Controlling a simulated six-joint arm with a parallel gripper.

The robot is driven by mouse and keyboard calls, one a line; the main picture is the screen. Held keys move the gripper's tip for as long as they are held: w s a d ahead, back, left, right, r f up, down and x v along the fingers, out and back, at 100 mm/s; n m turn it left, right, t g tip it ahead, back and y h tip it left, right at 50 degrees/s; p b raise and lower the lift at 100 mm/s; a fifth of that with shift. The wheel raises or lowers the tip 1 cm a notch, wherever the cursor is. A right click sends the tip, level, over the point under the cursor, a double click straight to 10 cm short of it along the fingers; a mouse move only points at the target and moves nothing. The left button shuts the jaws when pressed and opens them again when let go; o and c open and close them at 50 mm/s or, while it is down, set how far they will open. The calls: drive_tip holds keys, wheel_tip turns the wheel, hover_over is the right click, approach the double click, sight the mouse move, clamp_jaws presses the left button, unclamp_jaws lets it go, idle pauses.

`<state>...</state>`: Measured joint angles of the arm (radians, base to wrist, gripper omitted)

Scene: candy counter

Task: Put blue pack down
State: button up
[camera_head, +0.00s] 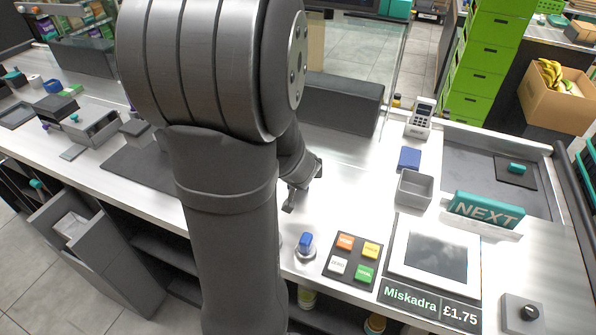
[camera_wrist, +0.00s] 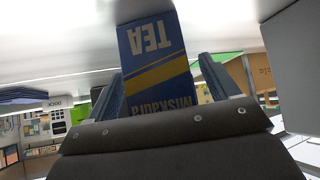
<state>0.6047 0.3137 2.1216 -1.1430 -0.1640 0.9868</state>
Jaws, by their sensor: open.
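The blue pack (camera_wrist: 155,50) is a blue box with a yellow stripe and the words TEA and MISKADRA, upside down in the wrist view. It lies between the two fingers of my gripper (camera_wrist: 160,80), which is open, with a finger on either side. The pack's far end is at the pale counter surface (camera_wrist: 225,22); I cannot tell whether they touch. In the head view my gripper (camera_head: 300,187) shows partly behind my arm, low over the counter (camera_head: 345,165). I cannot make out the tea pack there.
A small blue block (camera_head: 409,158), grey tray (camera_head: 414,190) and card reader (camera_head: 420,118) stand right of my gripper. Bare counter lies between.

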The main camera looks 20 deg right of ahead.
drive_tip(key=shift+c, duration=0.4)
drive_tip(key=c, duration=1.1)
drive_tip(key=shift+r, duration=0.3)
drive_tip(key=shift+r, duration=1.7)
drive_tip(key=s+d+r, duration=0.6)
drive_tip(key=s+r, duration=0.1)
drive_tip(key=s, duration=0.3)
drive_tip(key=w+d+r+m+g+h, duration=0.1)
drive_tip(key=w+d+r, duration=0.4)
drive_tip(key=d, duration=0.5)
drive_tip(key=m+h, duration=0.1)
drive_tip(key=m, duration=0.1)
drive_tip(key=shift+d+r+m, duration=0.15)
drive_tip(key=shift+d+m, duration=0.15)
